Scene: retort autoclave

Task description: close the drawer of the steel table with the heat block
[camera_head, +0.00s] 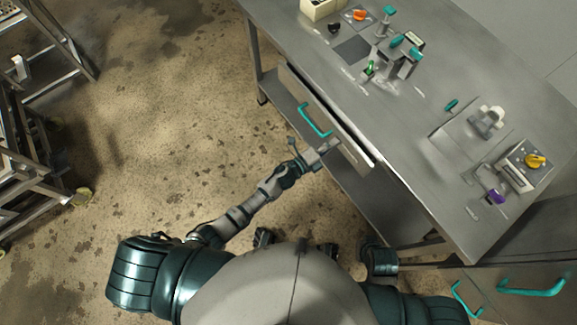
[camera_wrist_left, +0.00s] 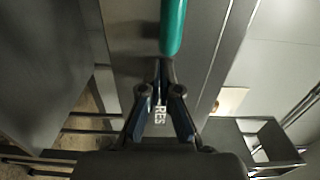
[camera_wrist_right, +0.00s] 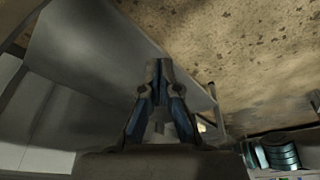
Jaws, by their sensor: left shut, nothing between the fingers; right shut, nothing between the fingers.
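The steel table (camera_head: 425,130) stands at the upper right in the head view. Its drawer (camera_head: 348,140) has a teal bar handle (camera_head: 316,121) and appears to stand out a little from under the tabletop; how far is hard to tell. My left gripper (camera_head: 333,146) is shut and empty at the drawer front, near the handle's right end. In the left wrist view its tips (camera_wrist_left: 161,65) are just below the end of the teal handle (camera_wrist_left: 173,25); contact is unclear. My right gripper (camera_wrist_right: 160,66) is shut and empty beside a grey metal surface. I cannot tell which tabletop device is the heat block.
The tabletop carries a box with a yellow knob (camera_head: 530,163), a small unit with an orange knob (camera_head: 359,15) and teal-topped tools. Another teal handle (camera_head: 532,288) is at lower right. A dark metal rack (camera_head: 38,150) stands left. The floor between is clear.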

